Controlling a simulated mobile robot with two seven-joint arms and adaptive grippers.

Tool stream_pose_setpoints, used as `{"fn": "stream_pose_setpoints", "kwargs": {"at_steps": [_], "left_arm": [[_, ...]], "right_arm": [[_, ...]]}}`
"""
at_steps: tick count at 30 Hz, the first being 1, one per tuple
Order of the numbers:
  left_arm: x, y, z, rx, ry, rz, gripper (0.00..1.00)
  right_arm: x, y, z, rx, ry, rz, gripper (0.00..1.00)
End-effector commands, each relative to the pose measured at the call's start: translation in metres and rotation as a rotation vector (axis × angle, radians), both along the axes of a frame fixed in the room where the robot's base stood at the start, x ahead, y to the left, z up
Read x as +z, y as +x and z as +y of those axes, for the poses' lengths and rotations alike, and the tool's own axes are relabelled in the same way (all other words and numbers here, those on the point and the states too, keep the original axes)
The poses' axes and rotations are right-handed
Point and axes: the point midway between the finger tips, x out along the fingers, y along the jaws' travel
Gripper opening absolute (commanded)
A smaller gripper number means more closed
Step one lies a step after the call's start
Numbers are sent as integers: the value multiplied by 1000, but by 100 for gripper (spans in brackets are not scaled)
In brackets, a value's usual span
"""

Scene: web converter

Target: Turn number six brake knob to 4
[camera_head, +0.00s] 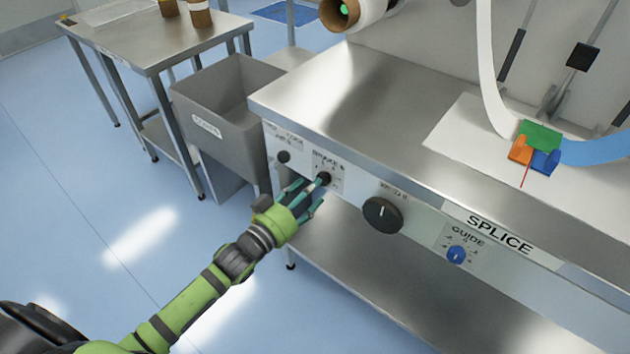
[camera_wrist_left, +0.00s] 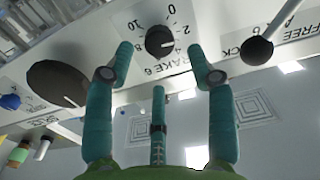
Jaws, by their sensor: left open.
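The number six brake knob is a small black knob (camera_head: 323,179) on the front panel of the steel bench. In the left wrist view the knob (camera_wrist_left: 158,42) sits upside down above the label BRAKE 6, ringed by numbers from 0 to 10. Its exact setting is too small to tell. My left gripper (camera_head: 313,188) is at the panel, close to the knob. In the left wrist view the left gripper (camera_wrist_left: 160,55) is open, with a teal finger on each side of the knob and gaps between. The right gripper is not in view.
A larger black knob (camera_head: 383,215) and a blue GUIDE knob (camera_head: 457,254) are to the right on the panel. A small black lever knob (camera_head: 284,157) is to the left. A grey bin (camera_head: 215,98) stands beside the bench; a steel lower shelf (camera_head: 400,285) lies below.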

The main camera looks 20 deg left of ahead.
Motion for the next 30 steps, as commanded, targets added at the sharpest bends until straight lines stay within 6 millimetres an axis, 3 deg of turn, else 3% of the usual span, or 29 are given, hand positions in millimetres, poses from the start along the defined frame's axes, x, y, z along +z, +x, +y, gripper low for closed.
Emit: {"fn": "stream_pose_setpoints", "kwargs": {"at_steps": [7,18,19,23,30], "left_arm": [[0,32,-11,2,0,0,56],[-1,39,-14,2,2,2,56],[-1,39,-14,2,2,3,52],[-1,39,-14,2,2,2,1],[1,39,-13,2,5,-4,0]], "right_arm": [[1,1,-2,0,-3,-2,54],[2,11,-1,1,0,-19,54],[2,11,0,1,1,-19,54],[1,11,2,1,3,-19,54],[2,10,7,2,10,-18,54]]}}
